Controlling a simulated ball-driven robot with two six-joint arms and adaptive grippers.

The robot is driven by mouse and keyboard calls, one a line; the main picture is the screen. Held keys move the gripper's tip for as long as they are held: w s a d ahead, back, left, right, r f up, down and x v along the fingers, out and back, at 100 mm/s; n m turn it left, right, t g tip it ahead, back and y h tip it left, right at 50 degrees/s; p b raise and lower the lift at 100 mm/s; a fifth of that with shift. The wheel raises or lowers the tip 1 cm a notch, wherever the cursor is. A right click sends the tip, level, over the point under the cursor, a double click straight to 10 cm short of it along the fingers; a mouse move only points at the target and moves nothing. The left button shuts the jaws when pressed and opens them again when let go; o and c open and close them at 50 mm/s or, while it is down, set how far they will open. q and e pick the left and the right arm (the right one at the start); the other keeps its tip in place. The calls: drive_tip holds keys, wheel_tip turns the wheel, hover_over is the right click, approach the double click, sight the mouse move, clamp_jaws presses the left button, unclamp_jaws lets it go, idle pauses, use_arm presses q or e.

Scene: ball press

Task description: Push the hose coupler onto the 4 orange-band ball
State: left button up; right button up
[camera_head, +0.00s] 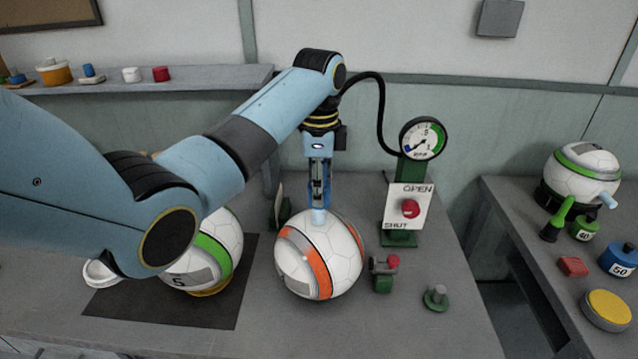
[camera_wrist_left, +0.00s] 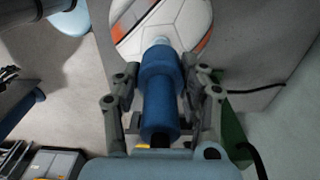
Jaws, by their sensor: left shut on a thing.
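The orange-band ball (camera_head: 345,257) is white with an orange stripe and a grey patch, and rests on the bench; I see no number on it. A pale blue valve stem (camera_head: 318,216) stands up from its top. My left gripper (camera_head: 319,190) points down above the ball, shut on the blue hose coupler (camera_wrist_left: 160,95). The coupler is in line with the stem, and the pale stem tip (camera_wrist_left: 161,41) shows just past its far end. I cannot tell how far the coupler is on the stem. My right gripper is not in view.
A pressure gauge (camera_head: 423,139) stands behind right, above an OPEN/SHUT panel with a red knob (camera_head: 410,208). A black hose (camera_head: 381,105) arches toward my arm. A green-band ball (camera_head: 222,230) sits left on a dark mat (camera_head: 228,310). Small green fittings stand right of the orange-band ball.

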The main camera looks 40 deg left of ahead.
use_arm(q)
drive_tip(key=shift+f+b, duration=0.5)
drive_tip(key=shift+f, duration=1.1)
drive_tip(key=o, duration=1.3)
drive_tip(key=shift+c, duration=0.2)
drive_tip(key=shift+r, duration=0.3)
wheel_tip(320, 180, up, 7)
drive_tip(key=shift+f, duration=0.1)
drive_tip(key=shift+d, duration=0.1)
